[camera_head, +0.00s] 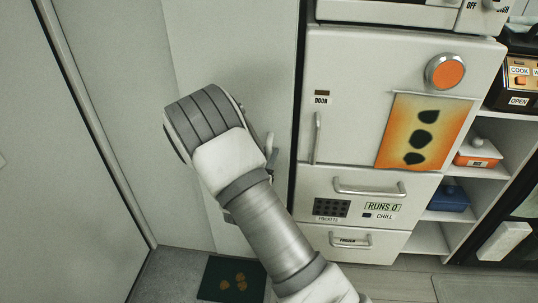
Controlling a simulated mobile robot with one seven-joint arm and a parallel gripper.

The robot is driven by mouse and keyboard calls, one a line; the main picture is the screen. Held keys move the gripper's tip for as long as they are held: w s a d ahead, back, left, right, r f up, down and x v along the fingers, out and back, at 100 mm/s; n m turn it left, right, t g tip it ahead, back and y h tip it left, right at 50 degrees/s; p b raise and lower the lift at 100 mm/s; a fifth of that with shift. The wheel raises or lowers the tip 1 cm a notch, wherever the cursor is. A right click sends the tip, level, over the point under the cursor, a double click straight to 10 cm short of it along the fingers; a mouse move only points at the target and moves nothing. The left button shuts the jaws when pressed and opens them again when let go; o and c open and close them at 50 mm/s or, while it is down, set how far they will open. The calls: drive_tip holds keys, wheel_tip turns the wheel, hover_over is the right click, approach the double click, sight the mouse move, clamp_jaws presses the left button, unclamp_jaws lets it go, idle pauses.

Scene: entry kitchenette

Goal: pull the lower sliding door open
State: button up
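My arm reaches up from the bottom, and its wrist hides most of my gripper (268,150). Only small grey parts of the gripper show beside the wrist, in front of the tall pale panel; whether it is open or shut cannot be told. Right of it stands a white fridge. Its upper door (350,100) has a vertical handle (317,137). Below are a drawer front (425,185) with a horizontal handle (369,189) and a lowest front (385,242) with its own handle (350,241). Both fronts look shut. No front is labelled as a sliding door.
Open shelves at right hold an orange-and-white box (478,155) and a blue box (449,198). A black-and-orange cooker (517,75) stands above. A dark mat (232,280) lies on the floor. A pale wall (60,190) is at left.

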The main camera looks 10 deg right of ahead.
clamp_jaws()
idle(1.1)
